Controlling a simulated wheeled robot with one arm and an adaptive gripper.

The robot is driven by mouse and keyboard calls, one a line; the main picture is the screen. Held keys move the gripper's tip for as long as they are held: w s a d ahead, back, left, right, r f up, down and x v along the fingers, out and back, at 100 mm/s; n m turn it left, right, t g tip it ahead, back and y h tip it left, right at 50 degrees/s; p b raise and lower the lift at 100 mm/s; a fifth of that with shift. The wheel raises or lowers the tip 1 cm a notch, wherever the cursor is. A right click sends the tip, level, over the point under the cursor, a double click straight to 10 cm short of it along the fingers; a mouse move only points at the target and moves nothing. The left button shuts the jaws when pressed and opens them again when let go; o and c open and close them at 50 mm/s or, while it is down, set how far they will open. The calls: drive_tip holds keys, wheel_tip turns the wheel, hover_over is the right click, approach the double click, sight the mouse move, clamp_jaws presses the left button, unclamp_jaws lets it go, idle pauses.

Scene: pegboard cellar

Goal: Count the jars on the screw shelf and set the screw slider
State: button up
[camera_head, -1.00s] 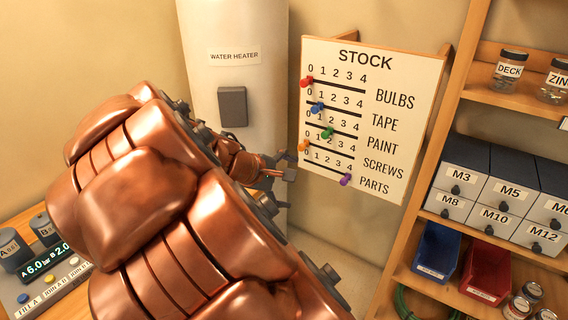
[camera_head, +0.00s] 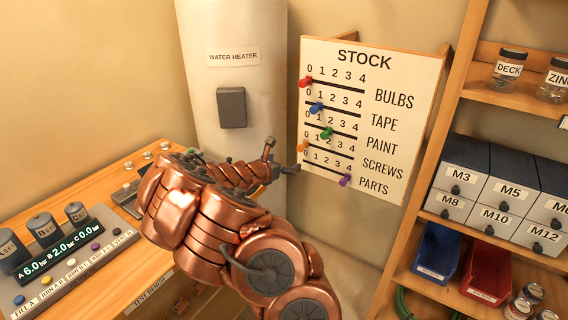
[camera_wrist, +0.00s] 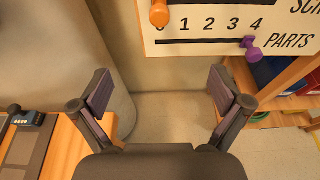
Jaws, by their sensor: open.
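The white STOCK board (camera_head: 420,70) has rows for bulbs, tape, paint, screws and parts. The orange screw slider (camera_head: 303,146) sits at the left end of its line, near 0; its knob also shows at the top of the wrist view (camera_wrist: 159,13). My gripper (camera_head: 283,158) is open and empty, left of the board's lower rows. In the wrist view its spread fingers (camera_wrist: 160,90) are below the board, with nothing between them. On the upper right shelf stand a DECK jar (camera_head: 509,68) and a ZIN-labelled jar (camera_head: 552,86), cut by the picture edge.
Other sliders are red (camera_head: 305,82), blue (camera_head: 316,107), green (camera_head: 326,133) and purple (camera_head: 345,180). A water heater (camera_head: 232,65) stands behind my arm. The wooden rack (camera_head: 452,118) holds drawers and bins at right. A test bench (camera_head: 120,172) is at left.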

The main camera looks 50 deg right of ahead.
sight(300, 149)
drive_tip(key=shift+w+d+p, duration=0.15)
drive_tip(key=shift+d+p, duration=0.3)
drive_tip(key=shift+d, duration=4.7)
drive_tip(key=shift+c, duration=0.2)
drive_tip(key=c, duration=1.6)
